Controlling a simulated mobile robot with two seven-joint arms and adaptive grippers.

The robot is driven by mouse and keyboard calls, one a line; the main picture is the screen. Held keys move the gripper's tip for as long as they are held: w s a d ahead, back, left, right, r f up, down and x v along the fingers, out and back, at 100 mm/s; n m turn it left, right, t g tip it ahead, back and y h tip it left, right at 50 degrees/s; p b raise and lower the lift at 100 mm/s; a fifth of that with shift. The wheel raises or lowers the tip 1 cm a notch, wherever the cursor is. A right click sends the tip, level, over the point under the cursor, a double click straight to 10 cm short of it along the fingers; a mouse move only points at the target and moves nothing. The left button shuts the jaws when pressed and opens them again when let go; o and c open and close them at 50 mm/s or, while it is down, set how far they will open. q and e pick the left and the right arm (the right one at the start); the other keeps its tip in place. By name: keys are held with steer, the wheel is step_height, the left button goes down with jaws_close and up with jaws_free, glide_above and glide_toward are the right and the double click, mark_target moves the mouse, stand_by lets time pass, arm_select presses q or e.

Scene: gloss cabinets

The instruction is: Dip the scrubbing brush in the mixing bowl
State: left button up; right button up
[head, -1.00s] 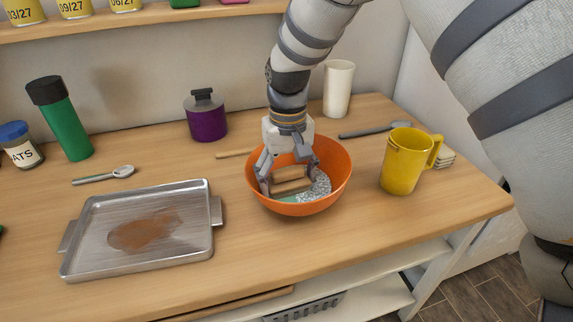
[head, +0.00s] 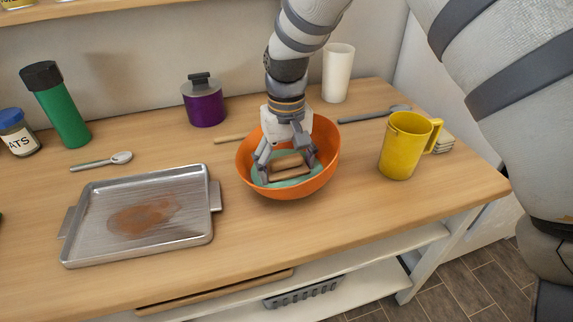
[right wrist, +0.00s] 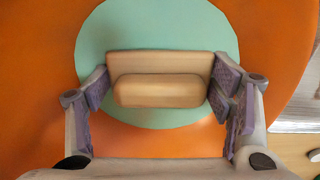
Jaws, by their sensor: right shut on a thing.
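The orange mixing bowl (head: 325,172) sits on the wooden counter, right of the metal tray, and appears tilted. A flat teal area (right wrist: 150,40), which looks like liquid, fills its bottom. My right gripper (head: 288,170) reaches down into the bowl and is shut on the wooden scrubbing brush (head: 292,171). In the right wrist view the brush's pale wooden back (right wrist: 160,90) lies between the purple finger pads, over the teal area. The bristles are hidden below the block, so I cannot tell how deep they sit. My left gripper is not in view.
The metal tray (head: 190,238) with a brown stain lies left of the bowl. The yellow jug (head: 403,150) stands to the right. Behind are a purple pot (head: 204,105), a white cup (head: 338,75) and a dark spoon (head: 375,115). The counter in front is clear.

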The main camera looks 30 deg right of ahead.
mark_target(286, 158)
step_height(286, 158, up, 11)
steer(key=shift+r+p, duration=0.2)
steer(key=shift+p, duration=0.9)
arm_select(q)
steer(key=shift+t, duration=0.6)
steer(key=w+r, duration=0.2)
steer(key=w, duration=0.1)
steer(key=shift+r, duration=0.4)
arm_select(e)
steer(key=shift+r, duration=0.45)
